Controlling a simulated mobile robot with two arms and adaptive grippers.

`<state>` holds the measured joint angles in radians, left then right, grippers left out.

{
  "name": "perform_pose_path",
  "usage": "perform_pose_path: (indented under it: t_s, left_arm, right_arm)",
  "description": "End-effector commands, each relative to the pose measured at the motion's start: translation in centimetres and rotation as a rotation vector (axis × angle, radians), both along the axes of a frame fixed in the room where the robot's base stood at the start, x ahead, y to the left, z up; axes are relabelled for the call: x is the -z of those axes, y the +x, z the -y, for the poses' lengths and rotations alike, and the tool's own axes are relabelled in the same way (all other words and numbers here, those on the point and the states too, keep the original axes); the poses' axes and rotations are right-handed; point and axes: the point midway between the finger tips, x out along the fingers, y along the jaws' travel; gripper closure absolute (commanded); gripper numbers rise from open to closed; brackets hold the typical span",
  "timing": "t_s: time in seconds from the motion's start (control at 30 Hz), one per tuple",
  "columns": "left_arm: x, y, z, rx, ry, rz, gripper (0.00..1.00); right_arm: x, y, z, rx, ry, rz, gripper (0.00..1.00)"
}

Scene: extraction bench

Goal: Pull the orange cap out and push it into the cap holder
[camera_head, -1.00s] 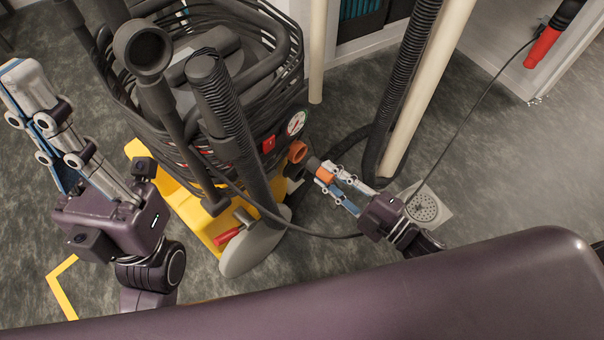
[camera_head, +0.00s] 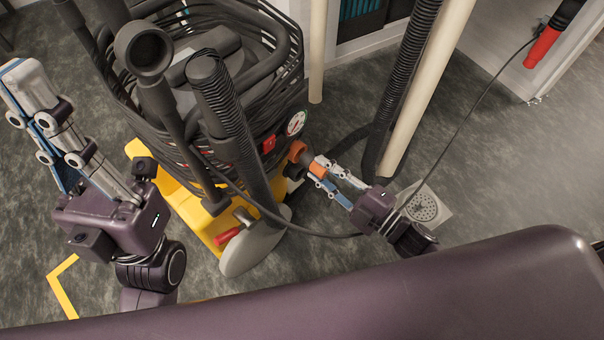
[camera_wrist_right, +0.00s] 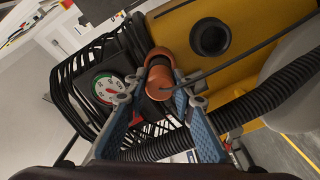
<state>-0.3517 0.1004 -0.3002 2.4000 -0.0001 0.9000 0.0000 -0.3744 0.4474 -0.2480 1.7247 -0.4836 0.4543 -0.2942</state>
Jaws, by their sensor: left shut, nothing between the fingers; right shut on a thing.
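The orange cap (camera_head: 319,166) sits between the fingertips of my right gripper (camera_head: 317,172), which is shut on it. Directly beyond the cap is an orange ring (camera_head: 298,151), apparently the cap holder, also in the right wrist view (camera_wrist_right: 158,53). A short dark section shows between cap and ring; I cannot tell how deep the cap is seated. My left gripper (camera_head: 24,88) is shut and empty at the far left.
The yellow-based machine (camera_head: 175,193) carries a black wire basket and a dial gauge (camera_head: 295,123). A black round port (camera_wrist_right: 210,38) shows on its yellow body. Ribbed hose (camera_head: 408,75) and a pale pole (camera_head: 428,80) stand behind my right gripper. A dark cable hangs nearby.

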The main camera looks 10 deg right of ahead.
Motion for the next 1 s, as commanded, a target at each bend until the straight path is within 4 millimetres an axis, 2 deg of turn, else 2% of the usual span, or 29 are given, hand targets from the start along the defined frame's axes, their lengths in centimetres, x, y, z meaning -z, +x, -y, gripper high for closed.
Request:
perform_pose_path:
  t_s: [1.0]
  left_arm:
    - [-0.2,0.1,0.0,0.0,0.001,-0.003,1.0]
  right_arm:
    - [0.0,2.1,-1.5,0.0,0.001,0.001,1.0]
